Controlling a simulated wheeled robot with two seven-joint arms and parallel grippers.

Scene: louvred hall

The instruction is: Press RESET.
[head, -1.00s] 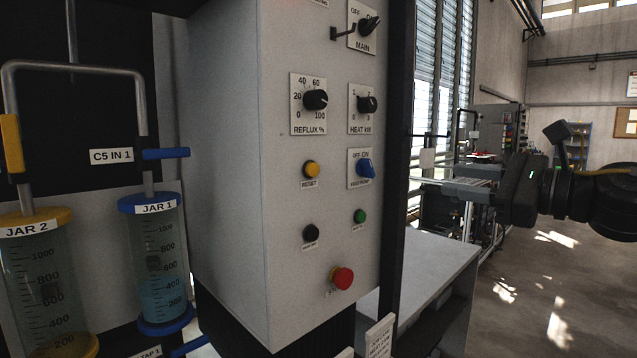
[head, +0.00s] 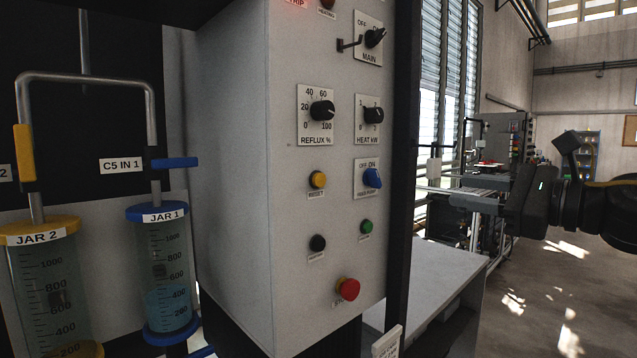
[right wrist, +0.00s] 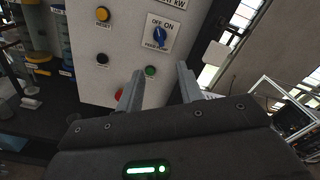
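The RESET button (head: 317,180) is a round yellow button on the pale control box front, with a RESET label below it. It also shows in the right wrist view (right wrist: 103,14), at the upper left. My right gripper (head: 462,195) is at the right of the head view, apart from the panel, its fingers toward the left. In the right wrist view my right gripper (right wrist: 160,84) has its two fingers spread, with nothing between them. The green button (right wrist: 151,71) appears in the gap between the fingers. My left gripper is in neither view.
Near RESET are a black button (head: 318,243), the blue feed pump switch (head: 372,178), the REFLUX knob (head: 322,110) and a red stop button (head: 347,289). A red TRIP sign (head: 297,3) glows at the top. A dark post (head: 402,150) borders the panel's right side. Jar 1 (head: 166,260) stands left.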

